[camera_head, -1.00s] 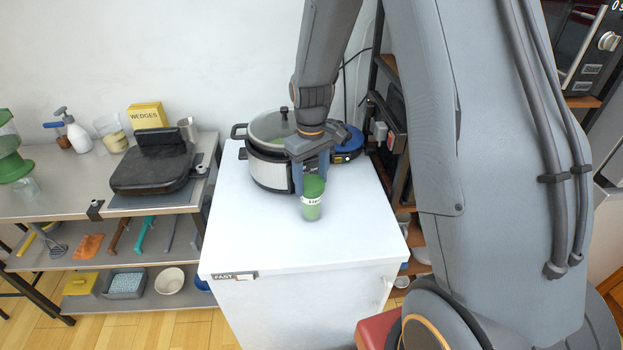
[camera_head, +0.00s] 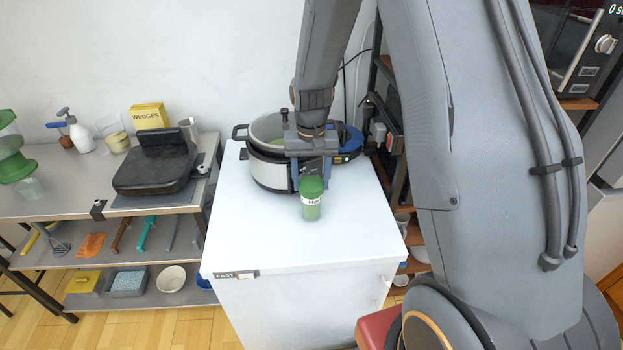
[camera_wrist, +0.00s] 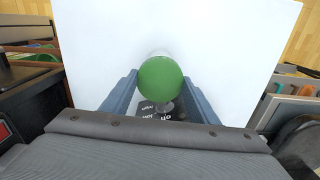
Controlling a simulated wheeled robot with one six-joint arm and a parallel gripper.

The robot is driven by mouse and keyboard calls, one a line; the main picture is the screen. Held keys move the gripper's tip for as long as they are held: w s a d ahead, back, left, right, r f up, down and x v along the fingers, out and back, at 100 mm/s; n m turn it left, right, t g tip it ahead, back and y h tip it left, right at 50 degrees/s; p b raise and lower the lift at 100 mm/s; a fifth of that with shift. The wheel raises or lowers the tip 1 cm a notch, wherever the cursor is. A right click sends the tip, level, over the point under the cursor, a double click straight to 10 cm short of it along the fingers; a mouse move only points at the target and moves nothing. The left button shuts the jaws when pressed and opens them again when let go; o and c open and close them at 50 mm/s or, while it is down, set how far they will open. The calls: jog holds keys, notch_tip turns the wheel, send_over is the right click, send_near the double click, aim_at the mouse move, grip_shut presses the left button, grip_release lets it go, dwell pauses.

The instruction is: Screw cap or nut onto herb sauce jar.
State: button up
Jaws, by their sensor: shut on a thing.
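The herb sauce jar (camera_head: 312,210) stands upright on the white worktop, a small clear jar with green contents and a white label. The green cap (camera_head: 312,186) sits on top of it and looks level; the head view is too small to tell how tight it is. In the wrist view the round green cap (camera_wrist: 160,80) lies between my two blue-grey fingers and hides most of the jar. My gripper (camera_wrist: 159,88) points down from above and is shut on the cap.
A large cooking pot (camera_head: 265,168) stands close behind the jar, beside a blue-topped appliance (camera_head: 350,142). The front of the white worktop (camera_head: 260,230) is clear. A metal shelf table at the left holds a black grill (camera_head: 155,168) and a yellow box (camera_head: 148,117).

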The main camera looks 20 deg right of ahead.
jog(key=shift+m, duration=0.9)
jog(key=o, duration=1.2)
jog(key=shift+o, duration=0.2)
jog(key=shift+r+p, duration=0.3)
jog(key=shift+r, duration=2.2)
jog(key=shift+c, duration=0.2)
